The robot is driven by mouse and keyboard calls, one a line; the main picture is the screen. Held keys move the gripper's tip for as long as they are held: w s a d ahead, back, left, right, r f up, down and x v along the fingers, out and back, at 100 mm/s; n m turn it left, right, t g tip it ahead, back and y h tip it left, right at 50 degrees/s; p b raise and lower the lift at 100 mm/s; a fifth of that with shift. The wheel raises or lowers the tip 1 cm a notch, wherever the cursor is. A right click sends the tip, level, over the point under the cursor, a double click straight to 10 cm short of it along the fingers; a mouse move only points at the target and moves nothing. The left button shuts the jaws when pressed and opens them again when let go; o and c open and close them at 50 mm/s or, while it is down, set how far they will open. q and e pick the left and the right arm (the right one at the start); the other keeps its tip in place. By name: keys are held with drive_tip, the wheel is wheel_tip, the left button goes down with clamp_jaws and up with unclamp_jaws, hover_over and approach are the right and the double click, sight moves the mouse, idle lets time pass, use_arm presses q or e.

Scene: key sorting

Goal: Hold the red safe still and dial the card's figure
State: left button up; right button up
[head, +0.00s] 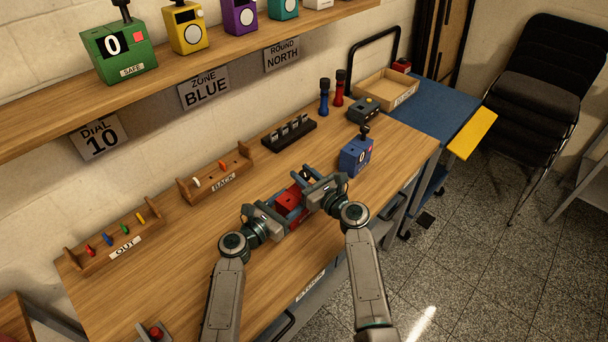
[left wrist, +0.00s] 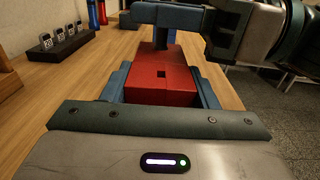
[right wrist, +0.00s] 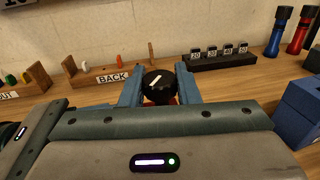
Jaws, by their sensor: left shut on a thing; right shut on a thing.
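The red safe (head: 287,201) stands on the wooden bench between my two grippers. My left gripper (head: 284,211) is shut on its body, with a blue finger along each side; the red top with a small square hole shows in the left wrist view (left wrist: 160,85). My right gripper (head: 307,180) is shut on the safe's black dial (right wrist: 159,86), which has a white pointer mark tilted to the upper right. The dial's scale and the safe's front are hidden.
A blue safe (head: 355,156) stands close to the right of my right gripper. Behind are a black numbered tag stand (head: 289,134), the BACK rack (head: 216,182) and the OUT rack (head: 116,234). Blue and red torches (head: 324,97) stand farther back. Bare bench lies left of my grippers.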

drive_tip(key=shift+f, duration=0.1)
drive_tip(key=o, duration=1)
drive_tip(key=v, duration=1.2)
drive_tip(key=shift+c, duration=0.2)
